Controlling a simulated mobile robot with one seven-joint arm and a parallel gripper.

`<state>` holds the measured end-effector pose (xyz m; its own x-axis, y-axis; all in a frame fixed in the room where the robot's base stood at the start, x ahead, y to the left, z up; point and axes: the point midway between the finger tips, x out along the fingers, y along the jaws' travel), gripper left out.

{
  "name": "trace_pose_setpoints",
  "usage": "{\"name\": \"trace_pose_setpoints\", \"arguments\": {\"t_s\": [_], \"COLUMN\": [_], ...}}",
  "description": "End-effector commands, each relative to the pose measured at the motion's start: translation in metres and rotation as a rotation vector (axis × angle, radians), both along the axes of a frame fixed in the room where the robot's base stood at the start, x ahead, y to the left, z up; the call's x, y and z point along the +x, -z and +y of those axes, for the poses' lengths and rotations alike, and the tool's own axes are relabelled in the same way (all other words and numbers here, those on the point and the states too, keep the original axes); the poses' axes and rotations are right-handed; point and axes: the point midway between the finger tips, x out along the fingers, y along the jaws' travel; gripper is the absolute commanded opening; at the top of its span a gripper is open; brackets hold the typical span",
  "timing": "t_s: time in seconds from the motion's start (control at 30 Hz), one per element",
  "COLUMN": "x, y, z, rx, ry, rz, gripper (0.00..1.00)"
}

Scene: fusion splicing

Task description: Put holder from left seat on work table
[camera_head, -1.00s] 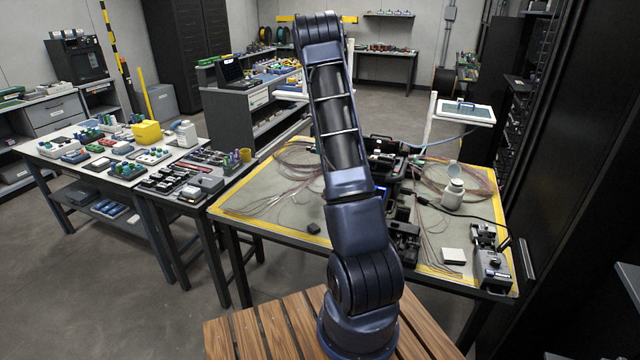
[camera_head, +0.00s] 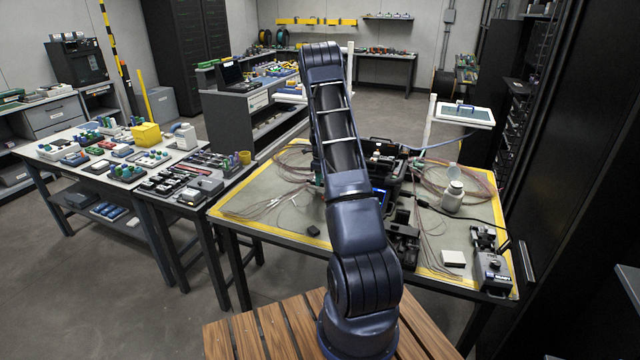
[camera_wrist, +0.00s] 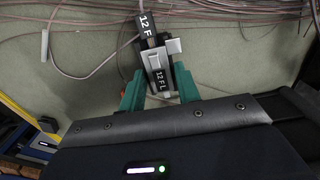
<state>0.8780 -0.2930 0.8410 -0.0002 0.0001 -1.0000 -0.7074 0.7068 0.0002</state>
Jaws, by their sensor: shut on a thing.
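In the wrist view the green fingers of my gripper (camera_wrist: 158,92) are shut on a small holder (camera_wrist: 157,60). The holder has a dark and silver body and black tags with white lettering that reads about "12 F". It is over the grey-green mat of the work table, with thin cables behind it. I cannot tell whether it touches the mat. In the head view the work table (camera_head: 262,232) has a yellow border.
Reddish-brown cable coils lie on the table's back left and right. A small black block (camera_head: 313,230) lies near the front left. The left-middle mat is mostly clear.

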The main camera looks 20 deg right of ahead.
Motion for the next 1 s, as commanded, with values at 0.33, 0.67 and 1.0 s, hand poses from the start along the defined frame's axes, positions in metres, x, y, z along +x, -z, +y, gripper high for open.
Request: {"name": "trace_pose_setpoints", "arguments": {"t_s": [0.33, 0.67, 1.0], "x": [0.000, 0.000, 0.000], "y": [0.021, 0.024, 0.021], "z": [0.000, 0.000, 0.000], "rx": [-0.001, -0.001, -0.001], "ry": [0.000, 0.000, 0.000], "rz": [-0.001, -0.001, -0.001], "gripper": [0.07, 0.54, 0.54]}}
